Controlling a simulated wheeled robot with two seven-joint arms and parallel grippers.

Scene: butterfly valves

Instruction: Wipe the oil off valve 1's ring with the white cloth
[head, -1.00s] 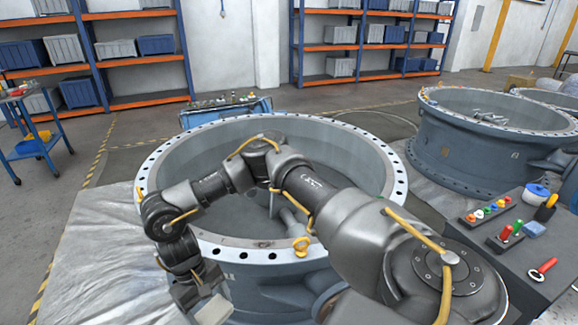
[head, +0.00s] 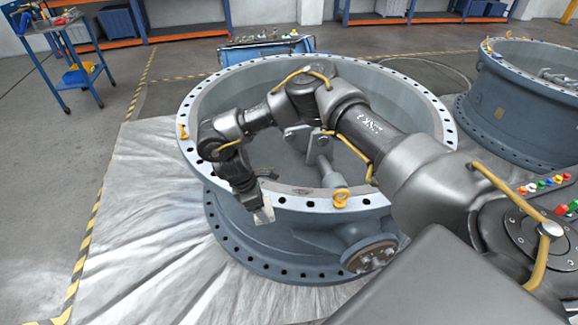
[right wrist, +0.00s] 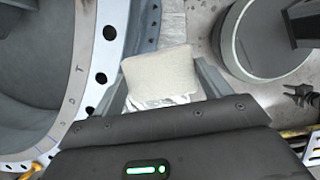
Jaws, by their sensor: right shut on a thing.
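Valve 1 (head: 200,110) is the large grey ring-shaped body in the middle of the head view, with a pale, bolt-holed flange face. Its flange with dark holes also shows in the right wrist view (right wrist: 98,60). My right gripper (head: 264,211) is at the near-left part of the ring, just at its outer edge. It is shut on the white cloth (right wrist: 160,72), a folded pad between the fingers. I cannot tell whether the cloth touches the ring. I cannot make out the oil clearly. My left gripper is not in view.
A flanged side port (head: 370,255) sticks out below. A second valve (head: 510,100) is at the right. A blue cart (head: 70,60) stands far left. Silvery sheeting (head: 150,210) covers the floor at left.

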